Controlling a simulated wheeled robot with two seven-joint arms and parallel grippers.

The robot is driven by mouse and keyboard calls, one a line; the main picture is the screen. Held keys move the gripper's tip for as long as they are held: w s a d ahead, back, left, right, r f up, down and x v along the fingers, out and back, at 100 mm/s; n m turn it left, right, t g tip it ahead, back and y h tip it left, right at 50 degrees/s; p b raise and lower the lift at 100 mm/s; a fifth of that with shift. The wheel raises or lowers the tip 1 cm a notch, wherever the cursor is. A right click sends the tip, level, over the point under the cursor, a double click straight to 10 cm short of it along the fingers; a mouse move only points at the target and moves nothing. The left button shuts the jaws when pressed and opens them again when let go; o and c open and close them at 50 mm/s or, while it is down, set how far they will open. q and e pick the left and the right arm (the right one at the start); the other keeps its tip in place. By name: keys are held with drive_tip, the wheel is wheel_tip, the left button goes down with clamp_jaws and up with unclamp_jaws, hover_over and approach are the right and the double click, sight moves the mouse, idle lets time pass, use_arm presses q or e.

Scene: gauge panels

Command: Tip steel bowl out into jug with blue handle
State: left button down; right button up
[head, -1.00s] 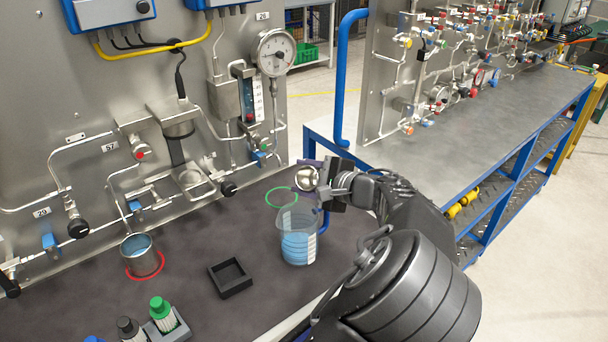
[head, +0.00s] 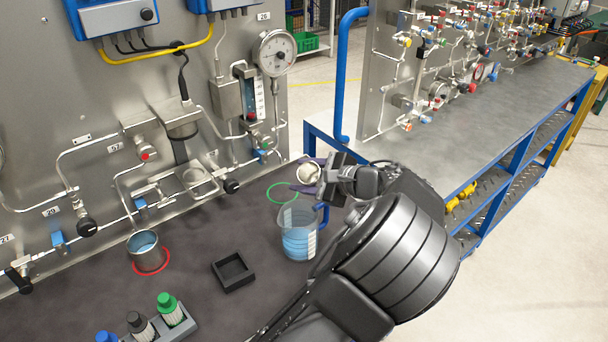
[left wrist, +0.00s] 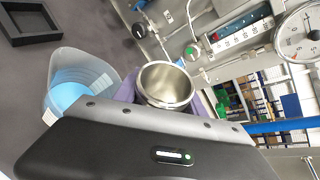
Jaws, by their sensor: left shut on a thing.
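The steel bowl (head: 308,172) is held in the air by my left gripper (head: 322,178), above and slightly behind the jug. In the left wrist view, the bowl (left wrist: 166,84) shows its open mouth and bare metal inside; I see no contents there. The purple gripper fingers lie beside it. The clear jug (head: 298,237) stands on the dark bench top, with blue liquid inside and its blue handle (head: 323,216) on the right. In the left wrist view the jug (left wrist: 82,82) is left of the bowl, apart from it. My right gripper is out of view.
A green ring (head: 282,193) marks the bench behind the jug. A black square tray (head: 233,272) and a rack of bottles (head: 172,320) are nearer. The gauge panel (head: 100,110) rises behind.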

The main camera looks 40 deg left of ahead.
use_arm(q)
drive_tip(key=shift+s+m+g, duration=0.15)
drive_tip(key=shift+m+g, duration=0.35)
drive_tip(key=shift+m, duration=0.1)
drive_tip(key=shift+s+f+m+g, duration=0.1)
drive_tip(key=shift+s+m+g, duration=0.2)
drive_tip(key=shift+m+g, duration=0.45)
drive_tip(key=shift+s+f+m+g, duration=0.2)
drive_tip(key=shift+s+m+g, duration=0.25)
drive_tip(key=shift+m, duration=0.4)
drive_tip(key=shift+f, duration=0.1)
drive_tip(key=shift+r, duration=3.55)
